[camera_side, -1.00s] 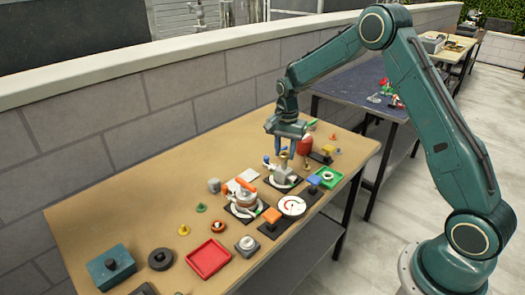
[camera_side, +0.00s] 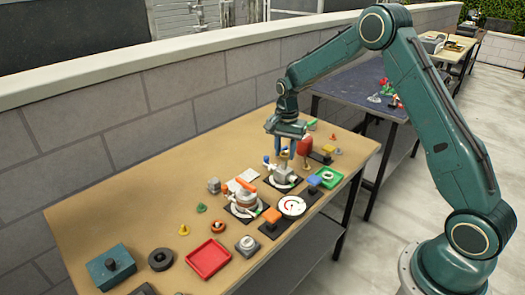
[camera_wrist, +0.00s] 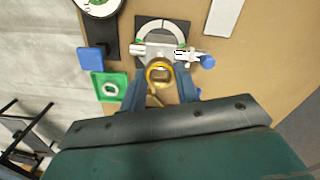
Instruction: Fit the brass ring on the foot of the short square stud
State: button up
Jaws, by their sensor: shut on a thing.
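My gripper (camera_side: 286,155) is over the far right part of the tan table, above a small grey fixture on a black base. In the wrist view its two blue fingers (camera_wrist: 160,84) are shut on a brass ring (camera_wrist: 159,66), held between the fingertips. The ring appears over the near edge of the pale metal fixture (camera_wrist: 160,50), whose middle it partly hides. I cannot tell from these views whether the ring touches the fixture. I cannot single out the short square stud with certainty.
A blue-topped block (camera_wrist: 90,58) and a green tray (camera_wrist: 109,86) lie left of the ring in the wrist view. A white dial (camera_side: 292,206), an orange-topped block (camera_side: 271,215), and a red tray (camera_side: 208,258) stand nearer. The back left of the table is bare.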

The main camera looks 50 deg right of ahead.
aim_at(284, 160)
jog(key=shift+f, duration=2.2)
dwell(2.3)
jog(key=o, duration=1.4)
jog(key=shift+o, duration=0.2)
jog(key=shift+r, duration=0.15)
jog(key=shift+r, duration=3.6)
